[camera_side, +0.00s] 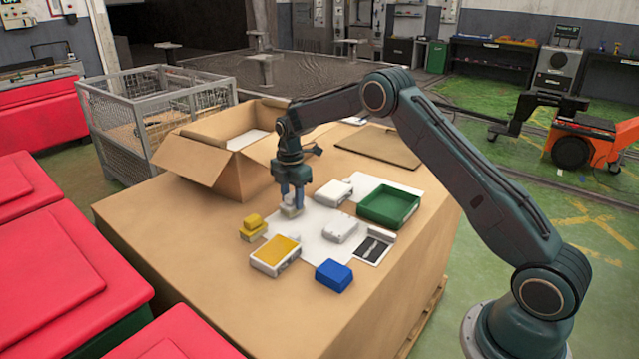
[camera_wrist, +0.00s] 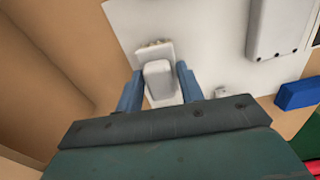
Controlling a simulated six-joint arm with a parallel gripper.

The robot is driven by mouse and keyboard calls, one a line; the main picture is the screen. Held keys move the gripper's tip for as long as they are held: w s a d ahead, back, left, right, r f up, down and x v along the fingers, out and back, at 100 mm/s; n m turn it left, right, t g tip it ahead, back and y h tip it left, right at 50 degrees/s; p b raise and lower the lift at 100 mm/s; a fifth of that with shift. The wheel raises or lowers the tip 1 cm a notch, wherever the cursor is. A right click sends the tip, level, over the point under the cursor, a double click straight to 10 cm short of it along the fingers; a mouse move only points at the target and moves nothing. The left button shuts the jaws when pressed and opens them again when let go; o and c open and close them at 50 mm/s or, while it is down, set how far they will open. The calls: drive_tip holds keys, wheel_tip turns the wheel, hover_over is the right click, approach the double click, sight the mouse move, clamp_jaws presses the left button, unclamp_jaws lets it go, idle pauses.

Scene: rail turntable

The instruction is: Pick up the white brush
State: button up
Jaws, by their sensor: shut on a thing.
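The white brush (camera_wrist: 158,80) is between the two blue fingers of my gripper (camera_wrist: 160,88) in the wrist view. My gripper is shut on it. In the side view my gripper (camera_side: 291,205) points down over the white sheet at the left of the work area, and the pale brush (camera_side: 291,212) shows low between its fingertips. It is at or just above the sheet; I cannot tell which. Part of the brush is hidden by the fingers.
A green tray (camera_side: 389,206), white cases (camera_side: 340,228), a yellow-topped box (camera_side: 275,256), a yellow block (camera_side: 252,227) and a blue block (camera_side: 334,276) lie around my gripper. An open cardboard box (camera_side: 205,165) stands behind left. The table's front left is clear.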

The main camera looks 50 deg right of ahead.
sight(292, 195)
wheel_tip(292, 195, up, 19)
idle(0.5)
idle(0.4)
drive_tip(key=o, duration=0.4)
drive_tip(key=shift+c, duration=1.4)
